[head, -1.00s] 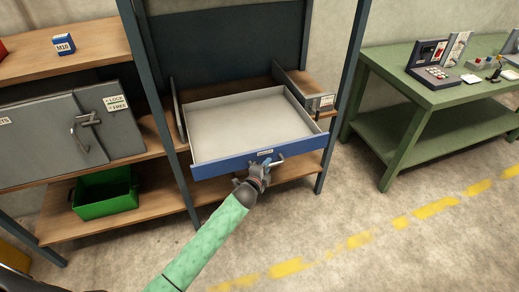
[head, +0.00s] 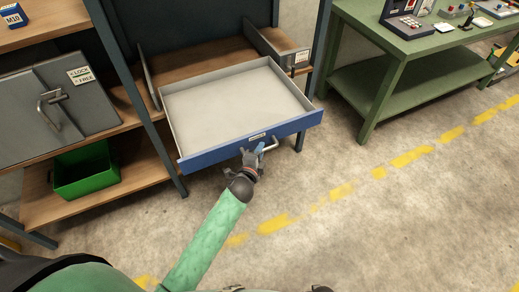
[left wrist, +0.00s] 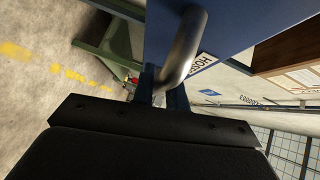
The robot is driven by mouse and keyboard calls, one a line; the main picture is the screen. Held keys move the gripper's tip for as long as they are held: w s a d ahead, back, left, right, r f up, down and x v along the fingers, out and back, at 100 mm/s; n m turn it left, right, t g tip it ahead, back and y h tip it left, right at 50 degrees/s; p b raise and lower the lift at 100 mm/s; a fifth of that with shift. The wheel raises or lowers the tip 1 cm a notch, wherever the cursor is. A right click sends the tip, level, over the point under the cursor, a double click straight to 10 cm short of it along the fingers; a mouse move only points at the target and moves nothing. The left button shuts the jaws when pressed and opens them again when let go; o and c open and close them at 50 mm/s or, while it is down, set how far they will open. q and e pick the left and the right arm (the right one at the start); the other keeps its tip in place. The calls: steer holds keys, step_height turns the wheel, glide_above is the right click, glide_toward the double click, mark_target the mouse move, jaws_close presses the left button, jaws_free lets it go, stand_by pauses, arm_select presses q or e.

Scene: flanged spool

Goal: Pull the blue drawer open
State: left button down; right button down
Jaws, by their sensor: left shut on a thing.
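The blue drawer (head: 255,138) stands pulled well out of its shelf frame in the head view. Its pale inside (head: 235,100) is empty. A metal bar handle (head: 271,146) sits on the blue front, below a small label. My left gripper (head: 256,153) is at the handle and shut on it.
A grey cabinet (head: 85,105) with a handle and a LOCK/FREE label is at left, above a green bin (head: 88,172). A green workbench (head: 430,75) with devices stands at right. The floor (head: 370,215) in front is clear, crossed by a dashed yellow line.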

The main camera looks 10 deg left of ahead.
arm_select(q)
steer(key=c, duration=1.4)
jaws_free()
arm_select(e)
steer(key=shift+s, duration=0.1)
arm_select(q)
steer(key=shift+s, duration=0.1)
arm_select(e)
steer(key=shift+a, duration=0.1)
